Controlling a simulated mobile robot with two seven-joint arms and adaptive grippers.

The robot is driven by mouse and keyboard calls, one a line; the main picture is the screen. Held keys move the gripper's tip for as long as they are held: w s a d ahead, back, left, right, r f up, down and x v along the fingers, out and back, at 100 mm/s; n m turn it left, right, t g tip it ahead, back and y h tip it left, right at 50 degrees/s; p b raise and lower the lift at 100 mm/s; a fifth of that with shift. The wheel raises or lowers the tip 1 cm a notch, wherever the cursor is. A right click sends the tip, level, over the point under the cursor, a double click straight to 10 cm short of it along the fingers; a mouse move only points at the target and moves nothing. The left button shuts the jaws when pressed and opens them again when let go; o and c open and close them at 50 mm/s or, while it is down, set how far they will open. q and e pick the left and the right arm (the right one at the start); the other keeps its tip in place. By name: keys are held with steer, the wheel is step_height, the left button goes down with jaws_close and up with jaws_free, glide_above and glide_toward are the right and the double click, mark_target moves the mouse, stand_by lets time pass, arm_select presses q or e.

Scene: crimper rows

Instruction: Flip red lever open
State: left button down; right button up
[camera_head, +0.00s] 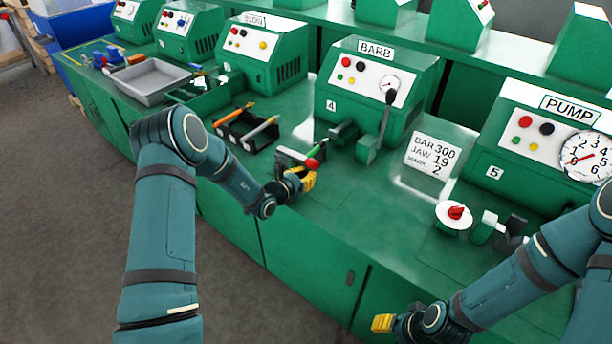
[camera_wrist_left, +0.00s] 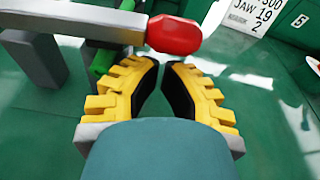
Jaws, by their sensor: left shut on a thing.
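The red lever's knob (camera_head: 312,163) stands at the front of the bench, at the end of a grey bar beside a dark clamp. In the left wrist view, the red knob (camera_wrist_left: 175,35) points right from the pale grey bar (camera_wrist_left: 75,25). My left gripper (camera_head: 302,178) is at the knob. In its wrist view the yellow fingers (camera_wrist_left: 163,66) converge at the knob's underside, shut on it; the exact contact is partly hidden. A green rod (camera_wrist_left: 103,64) lies left of the fingers. My right gripper (camera_head: 382,323) is low in front of the bench; its fingers are unclear.
The BARB machine (camera_head: 375,85) with a black-knobbed lever (camera_head: 388,110) stands behind. A black tray (camera_head: 247,130) with handled tools is to the left. The PUMP machine (camera_head: 545,140) and a white disc with a red knob (camera_head: 455,214) are to the right. Bench space between is clear.

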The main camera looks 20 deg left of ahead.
arm_select(q)
steer(key=shift+r, duration=0.35)
arm_select(e)
steer(key=shift+r, duration=0.2)
